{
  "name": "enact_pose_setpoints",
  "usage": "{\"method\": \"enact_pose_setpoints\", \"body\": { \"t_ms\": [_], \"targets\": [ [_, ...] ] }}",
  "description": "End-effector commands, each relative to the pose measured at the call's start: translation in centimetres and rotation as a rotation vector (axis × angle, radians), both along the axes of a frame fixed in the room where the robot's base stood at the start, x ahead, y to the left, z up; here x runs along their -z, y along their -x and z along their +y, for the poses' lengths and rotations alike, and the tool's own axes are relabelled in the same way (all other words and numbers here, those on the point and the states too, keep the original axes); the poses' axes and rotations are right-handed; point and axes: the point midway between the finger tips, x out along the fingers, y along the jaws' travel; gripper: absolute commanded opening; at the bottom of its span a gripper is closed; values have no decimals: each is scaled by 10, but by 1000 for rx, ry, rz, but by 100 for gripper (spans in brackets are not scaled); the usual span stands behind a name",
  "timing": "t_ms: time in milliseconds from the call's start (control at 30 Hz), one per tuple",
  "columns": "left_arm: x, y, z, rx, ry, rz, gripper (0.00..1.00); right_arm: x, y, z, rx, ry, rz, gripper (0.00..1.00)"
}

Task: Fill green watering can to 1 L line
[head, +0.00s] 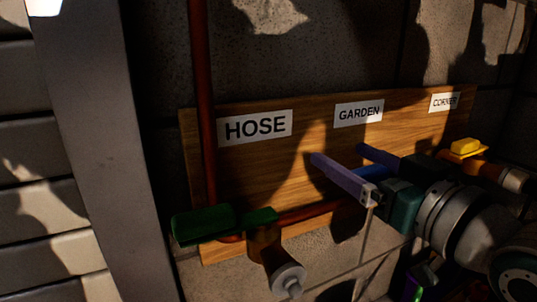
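My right gripper (338,154) comes in from the right, in front of the board below the GARDEN label. Its two bluish-purple fingers are spread apart, with nothing visibly held between them. A blue piece (372,172), perhaps the GARDEN tap's handle, shows partly behind the fingers; I cannot tell whether they touch it. The HOSE tap (263,246) at lower left has a green handle (203,224) and a grey outlet pointing down and forward. At right a yellow-handled tap (468,148) sits below the CORNER label. No watering can can be made out. My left gripper is out of view.
The wooden board (290,180) is fixed to a grey block wall and carries labels HOSE (255,127), GARDEN (358,113) and CORNER (444,102). A reddish pipe (201,100) runs down its left side. A grey post (105,150) stands at left. Small green and purple items (421,280) show at the bottom, in shadow.

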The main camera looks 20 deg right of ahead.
Motion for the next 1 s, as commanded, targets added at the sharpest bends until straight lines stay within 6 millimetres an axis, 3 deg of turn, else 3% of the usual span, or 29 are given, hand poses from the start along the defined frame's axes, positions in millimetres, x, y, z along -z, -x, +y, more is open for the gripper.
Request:
{"method": "enact_pose_setpoints", "body": {
  "t_ms": [67,700,1000],
  "targets": [
    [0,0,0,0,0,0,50,0,0,0,0,0,0,74],
    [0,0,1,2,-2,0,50,0,0,0,0,0,0,2],
    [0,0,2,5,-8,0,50,0,0,0,0,0,1,0]
  ]
}}
